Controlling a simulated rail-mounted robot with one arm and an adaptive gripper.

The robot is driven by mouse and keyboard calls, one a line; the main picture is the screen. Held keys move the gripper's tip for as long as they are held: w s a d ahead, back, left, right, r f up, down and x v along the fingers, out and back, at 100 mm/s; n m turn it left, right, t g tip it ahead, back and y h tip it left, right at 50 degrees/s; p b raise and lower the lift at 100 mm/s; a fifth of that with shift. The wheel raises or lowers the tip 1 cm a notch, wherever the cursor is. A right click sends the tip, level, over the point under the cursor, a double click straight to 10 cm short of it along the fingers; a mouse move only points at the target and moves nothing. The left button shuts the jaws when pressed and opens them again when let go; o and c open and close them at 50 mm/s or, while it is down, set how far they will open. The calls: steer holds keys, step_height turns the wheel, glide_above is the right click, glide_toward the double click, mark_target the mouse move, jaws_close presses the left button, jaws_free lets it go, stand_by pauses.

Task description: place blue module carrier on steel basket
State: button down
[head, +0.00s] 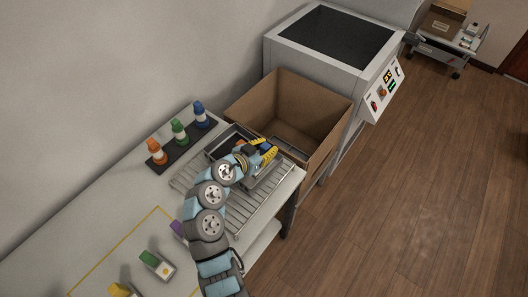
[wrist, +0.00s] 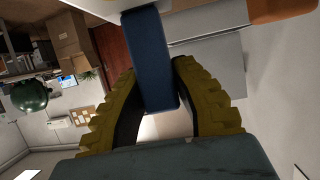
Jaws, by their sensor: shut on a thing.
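The fingers and arm hide most of the carrier in the head view. I cannot tell whether its underside touches the slats.
An open cardboard box (head: 301,113) stands just beyond the basket. A dark strip (head: 183,148) with orange, green and blue-capped bottles lies to the left. Green (head: 149,257) and yellow (head: 120,290) carriers stand at the near end. A grey machine (head: 330,45) is behind.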

mark_target(262, 153)
steer(key=shift+w+a+f, duration=0.25)
steer(key=shift+w+f, duration=0.35)
steer(key=shift+f, duration=0.1)
steer(key=shift+w+a+f, duration=0.2)
steer(key=shift+w+f, duration=0.4)
steer(key=shift+f, duration=1.65)
steer(key=shift+f+b, duration=0.1)
steer(key=shift+b, duration=0.3)
steer(key=c, duration=0.9)
jaws_free()
steer(key=shift+c, duration=0.2)
steer(key=shift+s+a+r, duration=0.3)
steer(key=shift+a+r, duration=0.05)
steer(key=shift+a, duration=0.05)
steer(key=v, duration=1.1)
